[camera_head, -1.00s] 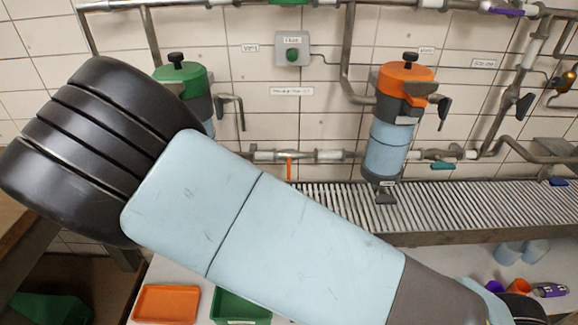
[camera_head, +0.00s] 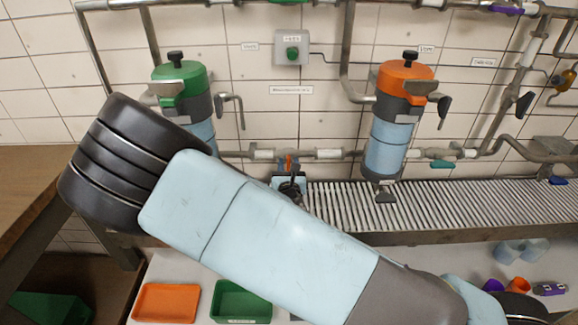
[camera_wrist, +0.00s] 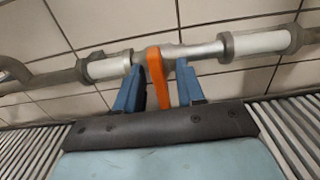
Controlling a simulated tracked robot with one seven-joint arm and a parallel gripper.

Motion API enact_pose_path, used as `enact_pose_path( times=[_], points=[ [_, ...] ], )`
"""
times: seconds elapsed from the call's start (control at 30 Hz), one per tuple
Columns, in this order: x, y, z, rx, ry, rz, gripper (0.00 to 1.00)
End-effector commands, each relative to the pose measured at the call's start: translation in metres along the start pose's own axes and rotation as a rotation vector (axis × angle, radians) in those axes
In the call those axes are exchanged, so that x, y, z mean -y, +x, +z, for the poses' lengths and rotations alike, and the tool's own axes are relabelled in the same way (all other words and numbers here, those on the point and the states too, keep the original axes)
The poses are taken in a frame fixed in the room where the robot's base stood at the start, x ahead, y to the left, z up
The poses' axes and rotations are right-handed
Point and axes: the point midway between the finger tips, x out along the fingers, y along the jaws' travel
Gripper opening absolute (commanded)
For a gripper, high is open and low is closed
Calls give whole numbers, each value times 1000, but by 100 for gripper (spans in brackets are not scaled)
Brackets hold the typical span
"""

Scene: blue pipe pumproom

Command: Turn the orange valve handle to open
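The orange valve handle (camera_wrist: 157,78) hangs down from the valve on the horizontal wall pipe, as the wrist view shows. My gripper (camera_wrist: 160,85) is open there, with one blue finger on each side of the handle. The left finger is close to the handle; I cannot tell whether it touches. A gap shows between the handle and the right finger. In the head view the handle (camera_head: 289,161) is a small orange piece just above my gripper (camera_head: 289,180), which is partly hidden by my arm.
A slatted metal grating (camera_head: 440,206) runs below the pipe. A green-topped canister (camera_head: 181,85) and an orange-topped canister (camera_head: 401,90) hang on the tiled wall on either side. An orange tray (camera_head: 165,303) and a green tray (camera_head: 240,302) lie below.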

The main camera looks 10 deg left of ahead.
Motion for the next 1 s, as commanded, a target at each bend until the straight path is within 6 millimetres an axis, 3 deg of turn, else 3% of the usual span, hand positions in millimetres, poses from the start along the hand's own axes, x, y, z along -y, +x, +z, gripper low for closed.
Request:
enact_pose_path(
  times=[0.27, 0.67, 1.0],
  points=[
    [0, 1, 0, 0, 0, 0, 38],
    [0, 1, 0, 0, 0, 0, 1],
    [1, 1, 0, 0, -10, -1, 0]
  ],
)
